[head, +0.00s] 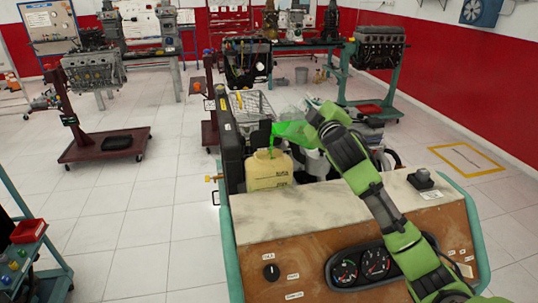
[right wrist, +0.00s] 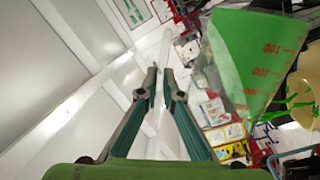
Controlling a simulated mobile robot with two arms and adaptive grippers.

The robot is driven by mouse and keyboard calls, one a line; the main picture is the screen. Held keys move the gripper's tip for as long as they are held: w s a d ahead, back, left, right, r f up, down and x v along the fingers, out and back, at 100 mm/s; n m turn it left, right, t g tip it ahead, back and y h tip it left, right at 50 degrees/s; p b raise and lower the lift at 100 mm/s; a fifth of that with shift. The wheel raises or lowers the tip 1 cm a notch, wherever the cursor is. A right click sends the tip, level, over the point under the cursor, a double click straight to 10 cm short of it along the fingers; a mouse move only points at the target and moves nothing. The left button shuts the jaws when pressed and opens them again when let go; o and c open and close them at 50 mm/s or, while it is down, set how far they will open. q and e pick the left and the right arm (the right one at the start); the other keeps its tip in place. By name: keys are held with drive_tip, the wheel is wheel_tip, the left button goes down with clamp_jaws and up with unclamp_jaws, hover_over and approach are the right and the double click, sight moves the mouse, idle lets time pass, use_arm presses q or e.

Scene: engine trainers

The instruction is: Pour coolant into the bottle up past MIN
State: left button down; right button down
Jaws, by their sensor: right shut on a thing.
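The cream-yellow bottle (head: 267,172) stands upright in the engine trainer behind its top panel. Its small dark marks are too small to read, and I cannot tell its liquid level. A clear measuring jug (head: 293,130) with green coolant is tilted left above the bottle. A green stream shows over the bottle's mouth in the head view. In the right wrist view the jug (right wrist: 250,65) shows red scale marks, with part of the bottle (right wrist: 303,110) at the right. My right gripper (right wrist: 161,85) is shut on the jug's pale, thin handle. My left gripper is out of view.
The trainer's top panel (head: 330,205) lies in front of the bottle, with gauges on its front. Open tiled floor (head: 150,210) lies left.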

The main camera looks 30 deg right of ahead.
drive_tip(key=shift+w+a+r+n+p, duration=0.1)
drive_tip(key=shift+a+r+n+p, duration=0.15)
drive_tip(key=shift+r+n, duration=0.2)
drive_tip(key=shift+w+a+r+n+p, duration=0.1)
drive_tip(key=shift+a+r+n, duration=0.2)
drive_tip(key=shift+r+n, duration=0.1)
idle(0.4)
drive_tip(key=shift+s+a+r, duration=0.15)
drive_tip(key=shift+a, duration=0.05)
drive_tip(key=shift+w+a+r+p, duration=0.15)
drive_tip(key=shift+w+r+p, duration=0.1)
drive_tip(key=shift+w+p, duration=0.1)
idle(0.8)
